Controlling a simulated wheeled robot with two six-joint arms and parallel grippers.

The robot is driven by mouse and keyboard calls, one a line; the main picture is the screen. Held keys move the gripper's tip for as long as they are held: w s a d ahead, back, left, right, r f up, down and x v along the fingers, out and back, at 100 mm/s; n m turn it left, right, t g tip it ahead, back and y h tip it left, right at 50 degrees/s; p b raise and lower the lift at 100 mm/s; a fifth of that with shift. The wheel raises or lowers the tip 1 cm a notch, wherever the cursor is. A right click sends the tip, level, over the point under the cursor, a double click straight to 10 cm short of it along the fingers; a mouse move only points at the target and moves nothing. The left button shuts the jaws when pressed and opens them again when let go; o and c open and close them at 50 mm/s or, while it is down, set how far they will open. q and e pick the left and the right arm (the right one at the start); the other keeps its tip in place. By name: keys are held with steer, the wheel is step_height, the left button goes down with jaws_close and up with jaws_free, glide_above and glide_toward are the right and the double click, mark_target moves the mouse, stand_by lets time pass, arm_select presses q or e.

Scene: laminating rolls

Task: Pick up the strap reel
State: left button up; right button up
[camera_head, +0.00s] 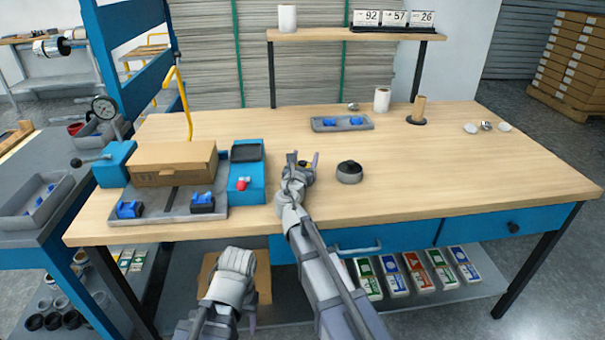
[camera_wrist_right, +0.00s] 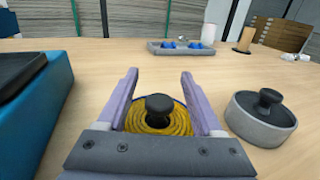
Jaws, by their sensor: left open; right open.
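The strap reel is a round coil of yellow strap (camera_wrist_right: 160,121) with a blue rim and a black knob (camera_wrist_right: 158,106) in the middle. In the right wrist view it sits on the table between the two fingers of my right gripper (camera_wrist_right: 160,76), which are open, one on each side. I cannot tell whether they touch it. In the head view my right gripper (camera_head: 303,160) is over the table and hides most of the reel; a bit of yellow (camera_head: 307,163) shows. My left gripper (camera_head: 236,264) is low in front of the table edge, away from the reel.
A grey round weight with a black knob (camera_head: 349,173) stands close to the right of the reel. A blue machine (camera_head: 246,168) with a cardboard box (camera_head: 172,162) stands to the left. A grey tray with blue parts (camera_head: 342,124) lies behind. The table's right side is mostly clear.

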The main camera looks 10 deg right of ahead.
steer(key=shift+s, duration=0.1)
steer(key=shift+c, duration=0.4)
jaws_close()
